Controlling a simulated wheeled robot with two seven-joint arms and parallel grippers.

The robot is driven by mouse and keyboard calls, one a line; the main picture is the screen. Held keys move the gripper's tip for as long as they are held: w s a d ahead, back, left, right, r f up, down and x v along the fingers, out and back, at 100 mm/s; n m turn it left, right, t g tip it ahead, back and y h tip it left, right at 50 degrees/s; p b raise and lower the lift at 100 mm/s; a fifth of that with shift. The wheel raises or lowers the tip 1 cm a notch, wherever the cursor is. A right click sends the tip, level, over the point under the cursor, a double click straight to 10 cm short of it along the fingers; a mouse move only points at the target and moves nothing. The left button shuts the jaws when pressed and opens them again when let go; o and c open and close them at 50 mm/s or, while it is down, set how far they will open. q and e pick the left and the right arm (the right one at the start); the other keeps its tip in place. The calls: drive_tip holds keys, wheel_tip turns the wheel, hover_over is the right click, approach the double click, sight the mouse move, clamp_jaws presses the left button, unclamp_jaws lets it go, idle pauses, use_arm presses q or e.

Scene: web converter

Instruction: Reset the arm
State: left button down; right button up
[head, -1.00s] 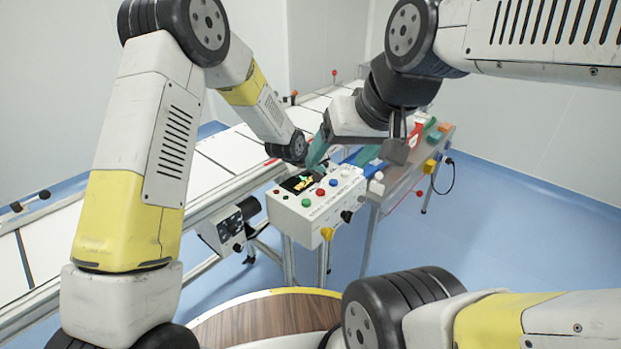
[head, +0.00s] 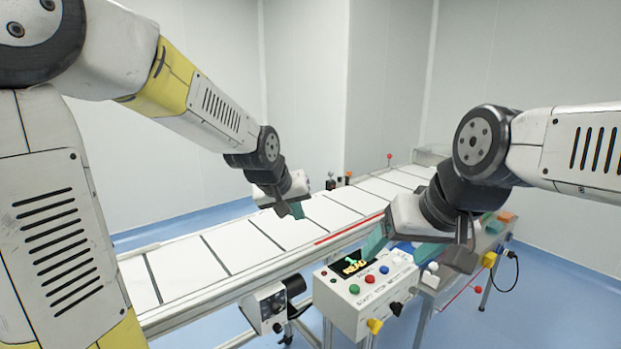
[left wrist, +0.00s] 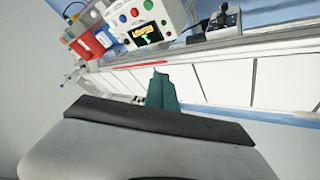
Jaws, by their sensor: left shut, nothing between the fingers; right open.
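My left gripper (head: 297,211) hangs above the white conveyor belt, left of the control box, with its teal fingers together and nothing between them. Its fingers also show in the left wrist view (left wrist: 163,90), pointing toward the belt. My right gripper (head: 400,246) is over the back of the white control box (head: 362,307), its teal fingers spread apart and empty. The box carries a small lit screen (head: 350,264) and several coloured buttons. The right gripper's body hides part of the parts table behind it.
The conveyor (head: 185,262) runs from front left to back right. A small grey-black unit (head: 268,308) is mounted on its near side. A parts table with a yellow block (head: 489,259) stands at right. Blue floor (head: 560,295) is clear at far right.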

use_arm(q)
drive_tip(key=s+a+r, duration=0.1)
drive_tip(key=s+a, duration=0.2)
drive_tip(key=s, duration=0.4)
drive_tip(key=s+a+r, duration=0.1)
drive_tip(key=s+a, duration=0.3)
drive_tip(key=s, duration=0.3)
drive_tip(key=s+a+r+y, duration=0.1)
drive_tip(key=s+a+r, duration=0.1)
drive_tip(key=s+a, duration=0.2)
drive_tip(key=s, duration=0.3)
drive_tip(key=shift+s+a+m+g, duration=0.15)
drive_tip(key=shift+s+m+g, duration=0.1)
drive_tip(key=shift+m+g, duration=0.15)
drive_tip(key=shift+r, duration=0.1)
